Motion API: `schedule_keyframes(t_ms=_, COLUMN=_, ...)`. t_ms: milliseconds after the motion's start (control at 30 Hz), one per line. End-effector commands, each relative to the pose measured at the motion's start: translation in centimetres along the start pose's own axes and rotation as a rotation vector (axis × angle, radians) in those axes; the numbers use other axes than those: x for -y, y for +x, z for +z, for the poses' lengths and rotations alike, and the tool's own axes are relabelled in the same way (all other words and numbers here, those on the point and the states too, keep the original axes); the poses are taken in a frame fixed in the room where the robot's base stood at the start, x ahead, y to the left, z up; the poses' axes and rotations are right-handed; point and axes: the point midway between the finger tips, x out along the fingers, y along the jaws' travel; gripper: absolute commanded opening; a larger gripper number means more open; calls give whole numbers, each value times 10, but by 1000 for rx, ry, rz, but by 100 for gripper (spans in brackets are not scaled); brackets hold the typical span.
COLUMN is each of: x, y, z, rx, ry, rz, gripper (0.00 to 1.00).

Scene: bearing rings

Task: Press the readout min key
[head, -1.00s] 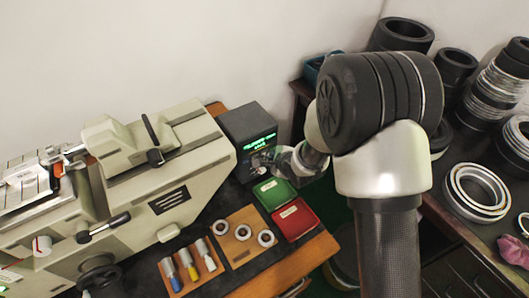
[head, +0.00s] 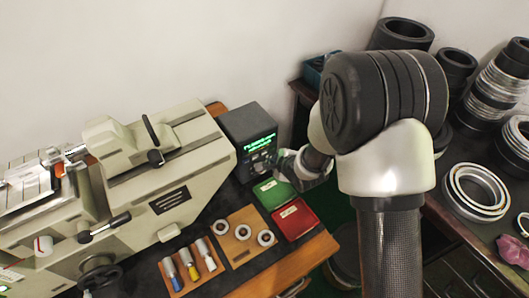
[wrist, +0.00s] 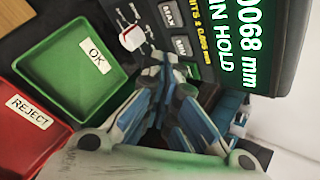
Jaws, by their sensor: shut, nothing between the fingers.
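The dark readout box (head: 250,132) stands on the bench with its lit green display facing me. In the wrist view its display (wrist: 235,40) is partly cut off and shows "0068 mm" and letters ending in "IN HOLD". A key marked MAX (wrist: 168,14) and the min key (wrist: 182,46) sit beside the display. My gripper (wrist: 168,65) is shut and empty, its fingertips close to the min key. Whether they touch it I cannot tell. In the head view my gripper (head: 279,162) is just right of the readout's front.
A green OK tray (head: 272,193) and a red REJECT tray (head: 296,219) lie below my gripper. A wooden board (head: 240,233) with rings is left of them. A large beige machine (head: 165,170) fills the left. Stacked rings (head: 475,192) stand on the right table.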

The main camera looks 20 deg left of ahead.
Motion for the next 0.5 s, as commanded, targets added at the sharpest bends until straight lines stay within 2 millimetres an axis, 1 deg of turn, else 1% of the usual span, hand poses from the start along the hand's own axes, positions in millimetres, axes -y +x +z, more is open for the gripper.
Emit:
schedule_keyframes(t_ms=233, x=-2, y=-2, z=-2, rx=0, ry=0, rz=0, gripper=0)
schedule_keyframes(t_ms=500, x=-15, y=-21, z=-16, rx=-1, ry=1, rz=1, gripper=0)
